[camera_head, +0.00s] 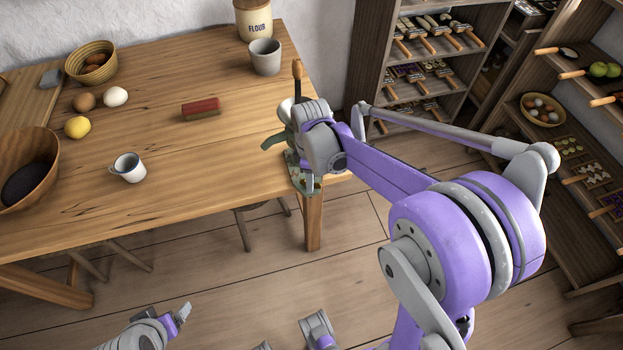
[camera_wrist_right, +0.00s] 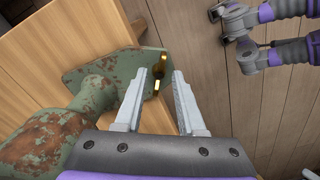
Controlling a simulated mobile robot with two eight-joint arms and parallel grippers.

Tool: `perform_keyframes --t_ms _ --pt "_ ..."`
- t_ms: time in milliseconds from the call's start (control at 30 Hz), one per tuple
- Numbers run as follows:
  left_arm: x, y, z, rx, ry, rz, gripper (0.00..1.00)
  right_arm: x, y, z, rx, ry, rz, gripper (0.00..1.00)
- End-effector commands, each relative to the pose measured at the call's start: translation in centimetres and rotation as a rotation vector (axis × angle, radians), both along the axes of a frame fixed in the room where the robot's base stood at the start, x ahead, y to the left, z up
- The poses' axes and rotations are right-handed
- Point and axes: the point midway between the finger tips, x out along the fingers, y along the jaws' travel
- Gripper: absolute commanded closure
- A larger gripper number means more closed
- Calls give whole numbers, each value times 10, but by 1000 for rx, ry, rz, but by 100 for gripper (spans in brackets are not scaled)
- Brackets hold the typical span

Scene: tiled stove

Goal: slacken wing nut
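A worn green cast-metal device (camera_head: 290,158) sits at the table's right corner, largely hidden behind my right arm. In the right wrist view its rust-flecked green body (camera_wrist_right: 45,140) ends in a flat plate (camera_wrist_right: 95,72).
Shelves (camera_head: 425,55) stand at the right. Floor is open before the table.

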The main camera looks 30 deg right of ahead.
Motion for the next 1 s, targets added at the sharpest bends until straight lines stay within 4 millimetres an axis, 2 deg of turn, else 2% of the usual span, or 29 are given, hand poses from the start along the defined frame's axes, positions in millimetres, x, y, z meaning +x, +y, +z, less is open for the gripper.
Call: perform_keyframes --t_ms 300,500,667,1000 --pt "1 0 9 0 -3 0 16 -1 0 62 0 0 -1 61" --pt "2 0 12 0 -4 0 16 -1 0 92 1 1 -1 61" --pt "2 0 13 0 -4 0 16 -2 0 101 0 1 -1 61" --pt "2 0 13 0 -4 0 16 -1 0 102 0 1 -1 61"
